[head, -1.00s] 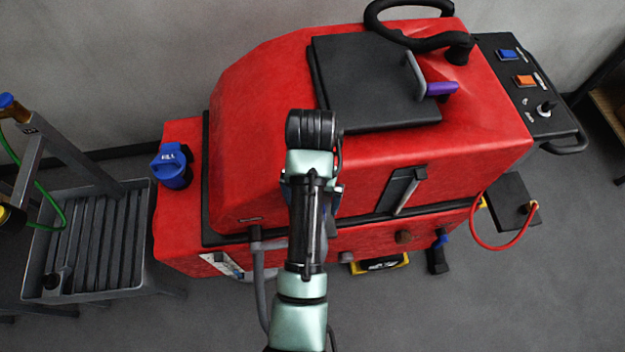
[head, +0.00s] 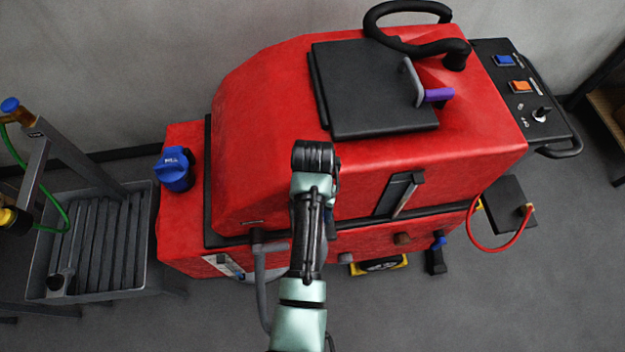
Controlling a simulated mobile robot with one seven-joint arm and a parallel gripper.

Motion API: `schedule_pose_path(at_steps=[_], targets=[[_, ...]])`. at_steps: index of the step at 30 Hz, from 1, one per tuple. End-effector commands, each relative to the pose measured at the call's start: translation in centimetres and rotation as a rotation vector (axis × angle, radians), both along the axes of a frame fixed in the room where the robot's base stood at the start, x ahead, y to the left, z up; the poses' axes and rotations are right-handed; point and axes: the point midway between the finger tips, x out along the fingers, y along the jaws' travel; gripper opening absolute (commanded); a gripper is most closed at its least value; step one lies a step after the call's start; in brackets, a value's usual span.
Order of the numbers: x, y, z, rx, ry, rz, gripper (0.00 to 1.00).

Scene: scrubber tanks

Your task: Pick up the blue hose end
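A blue end piece (head: 10,104) shows at the far left edge, on top of the grey stand, with a green hose (head: 22,165) close below it. I cannot tell for sure that this is the blue hose end. A small blue part (head: 439,242) also sits on a black fitting low on the red machine's front side. My arm rises in the middle of the picture, in front of the machine and apart from both blue parts. My gripper is hidden behind the arm links, so its fingers do not show.
The red scrubber machine (head: 270,110) fills the middle. A blue fill cap (head: 174,170) is on its left end. A grey slatted tray (head: 150,240) stands left. Floor is clear at lower right.

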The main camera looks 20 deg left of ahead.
Motion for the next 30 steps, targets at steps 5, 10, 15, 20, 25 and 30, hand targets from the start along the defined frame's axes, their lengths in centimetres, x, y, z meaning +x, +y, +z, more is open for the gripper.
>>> schedule_pose_path(at_steps=[5, 10, 15, 20, 25, 30], targets=[[0.0, 0.0, 0.0, 0.0, 0.0, 0.0, 0.3], [0.0, 0.0, 0.0, 0.0, 0.0, 0.0, 0.0], [0.0, 0.0, 0.1, 0.0, -0.001, 0.0, 0.0], [0.1, 0.0, 0.6, 0.001, -0.003, 0.0, 0.0], [0.2, 0.1, 3.1, 0.002, -0.007, 0.0, 0.0], [0.3, 0.1, 6.7, 0.003, -0.008, 0.0, 0.0]])
